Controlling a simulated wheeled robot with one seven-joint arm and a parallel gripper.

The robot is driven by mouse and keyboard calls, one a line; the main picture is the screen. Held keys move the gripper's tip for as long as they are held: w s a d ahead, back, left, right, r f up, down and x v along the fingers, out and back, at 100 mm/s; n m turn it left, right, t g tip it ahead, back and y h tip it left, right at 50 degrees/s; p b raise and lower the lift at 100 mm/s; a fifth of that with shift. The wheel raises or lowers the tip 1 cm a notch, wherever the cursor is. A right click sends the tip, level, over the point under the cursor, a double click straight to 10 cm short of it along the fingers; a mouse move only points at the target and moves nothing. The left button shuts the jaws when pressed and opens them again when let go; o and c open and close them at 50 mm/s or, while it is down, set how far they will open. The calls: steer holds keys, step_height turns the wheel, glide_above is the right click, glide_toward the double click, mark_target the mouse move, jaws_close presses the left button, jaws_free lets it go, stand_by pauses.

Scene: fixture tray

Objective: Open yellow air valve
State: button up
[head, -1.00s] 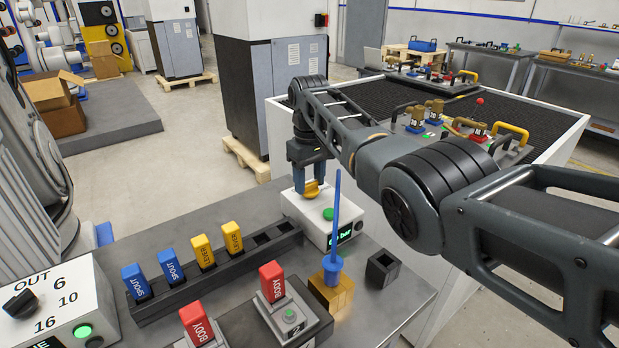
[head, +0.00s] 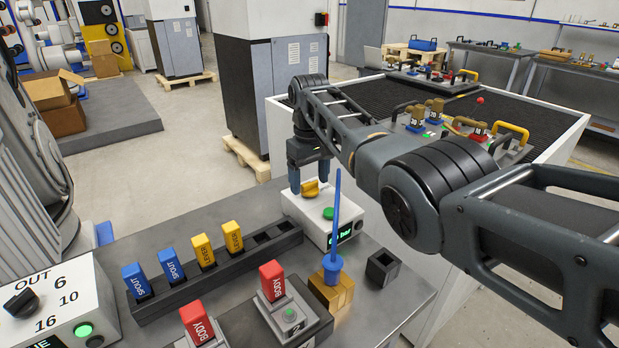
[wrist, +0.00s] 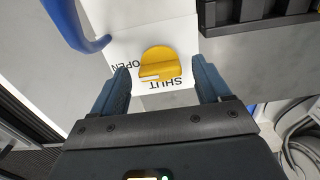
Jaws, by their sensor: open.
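The yellow air valve knob (head: 311,188) sits on top of a white box (head: 322,215) with a green button and a dark display. In the wrist view the knob (wrist: 157,58) is a rounded yellow piece with a white mark on its near edge. The words OPEN and SHUT are printed beside it; the mark lies near the SHUT lettering. My gripper (head: 308,178) is above the box, pointing down. Its fingers (wrist: 161,82) are apart, one on either side of the knob, with visible gaps between them and it.
A blue upright rod (head: 336,225) on a brass block stands close in front of the box. A dark rack (head: 215,275) with blue and yellow pieces lies to the left. A small black holder (head: 382,269) stands to the right, and red BODY pieces (head: 272,280) are in front.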

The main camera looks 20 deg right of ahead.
mark_target(309, 182)
steer(key=shift+r, duration=0.1)
step_height(309, 182, up, 8)
steer(key=shift+f+b, duration=0.2)
steer(key=shift+b, duration=0.35)
